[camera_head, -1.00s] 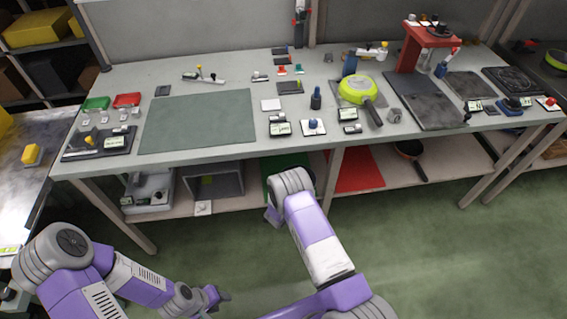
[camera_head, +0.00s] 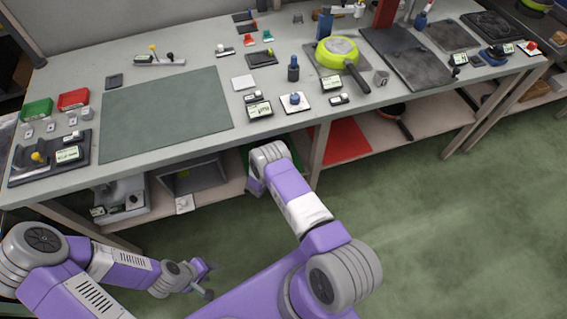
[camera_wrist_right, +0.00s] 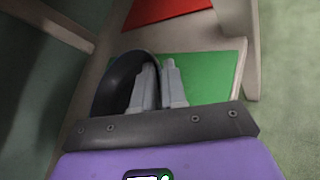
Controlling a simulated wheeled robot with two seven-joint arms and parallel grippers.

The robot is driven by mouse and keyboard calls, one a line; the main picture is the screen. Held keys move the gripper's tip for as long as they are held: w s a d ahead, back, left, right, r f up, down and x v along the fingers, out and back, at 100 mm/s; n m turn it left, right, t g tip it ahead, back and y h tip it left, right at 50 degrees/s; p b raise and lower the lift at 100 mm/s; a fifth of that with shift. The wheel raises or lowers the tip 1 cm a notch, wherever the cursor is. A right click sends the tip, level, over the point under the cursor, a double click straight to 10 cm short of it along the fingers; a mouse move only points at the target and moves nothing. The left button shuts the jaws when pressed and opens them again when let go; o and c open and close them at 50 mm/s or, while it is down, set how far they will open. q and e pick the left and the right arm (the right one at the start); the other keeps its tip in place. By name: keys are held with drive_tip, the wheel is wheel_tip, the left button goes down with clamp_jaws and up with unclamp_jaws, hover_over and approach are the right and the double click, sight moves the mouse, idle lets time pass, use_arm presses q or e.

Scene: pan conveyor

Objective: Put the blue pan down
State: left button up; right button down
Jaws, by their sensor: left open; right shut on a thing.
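In the right wrist view a dark pan (camera_wrist_right: 112,82) is tilted beside the fingers of my right gripper (camera_wrist_right: 160,66). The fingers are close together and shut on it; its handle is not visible. Behind them lies a green mat (camera_wrist_right: 215,75) on the lower shelf. The pan's blue colour is hard to make out in this light. In the head view my right arm reaches to the table's front edge, and its gripper and the pan are hidden. My left gripper (camera_head: 208,280) is open and empty, low in front of the table.
A red mat (camera_head: 346,142) lies on the lower shelf (camera_head: 222,190), right of the green one. An orange-edged pan (camera_head: 391,110) is farther right there. A yellow-green pan (camera_head: 336,50) sits on the crowded tabletop. A table leg (camera_head: 319,155) stands beside my right arm.

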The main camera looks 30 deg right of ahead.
wheel_tip(320, 180, down, 3)
drive_tip(key=shift+f+b, duration=0.2)
drive_tip(key=shift+b, duration=0.5)
drive_tip(key=shift+r, duration=0.1)
drive_tip(key=c, duration=1.2)
unclamp_jaws()
drive_tip(key=shift+o, duration=0.2)
